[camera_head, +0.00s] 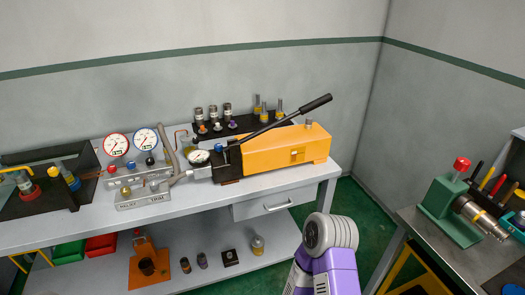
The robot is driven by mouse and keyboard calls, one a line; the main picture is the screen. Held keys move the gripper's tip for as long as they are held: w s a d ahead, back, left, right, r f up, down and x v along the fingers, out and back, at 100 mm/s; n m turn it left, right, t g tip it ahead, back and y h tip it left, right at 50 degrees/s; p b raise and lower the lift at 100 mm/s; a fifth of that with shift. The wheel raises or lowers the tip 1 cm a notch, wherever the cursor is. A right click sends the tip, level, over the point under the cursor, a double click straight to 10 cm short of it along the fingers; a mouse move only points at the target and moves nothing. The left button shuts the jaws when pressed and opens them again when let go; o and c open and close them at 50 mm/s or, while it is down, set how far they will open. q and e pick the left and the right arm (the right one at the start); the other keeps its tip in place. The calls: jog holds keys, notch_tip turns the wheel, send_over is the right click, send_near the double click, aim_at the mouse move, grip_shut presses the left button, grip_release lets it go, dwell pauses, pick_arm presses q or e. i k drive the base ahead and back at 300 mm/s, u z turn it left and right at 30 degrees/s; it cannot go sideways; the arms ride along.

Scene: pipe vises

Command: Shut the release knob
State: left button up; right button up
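An orange hand pump (280,152) with a long black lever (285,117) raised to the right lies on the grey bench. At its left end is a black block (229,165) with a small blue-black knob-like part (218,148), which may be the release knob. Whether it is open or shut is too small to tell. A round gauge (199,156) sits beside it. A purple and white arm link of mine rises at the bottom, right of the pump. Neither gripper is in view.
A panel with two dials (131,142) and a metal valve block (143,193) stand left of the pump. A rack of fittings (232,125) is behind. A green vise (452,205) with a red knob stands on the right table. The bench front is clear.

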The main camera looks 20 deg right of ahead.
aim_at(218, 147)
jog(key=u, duration=0.5)
jog(key=k, duration=1.05)
jog(key=z, duration=0.8)
jog(key=i, duration=2)
jog(key=u, duration=1.15)
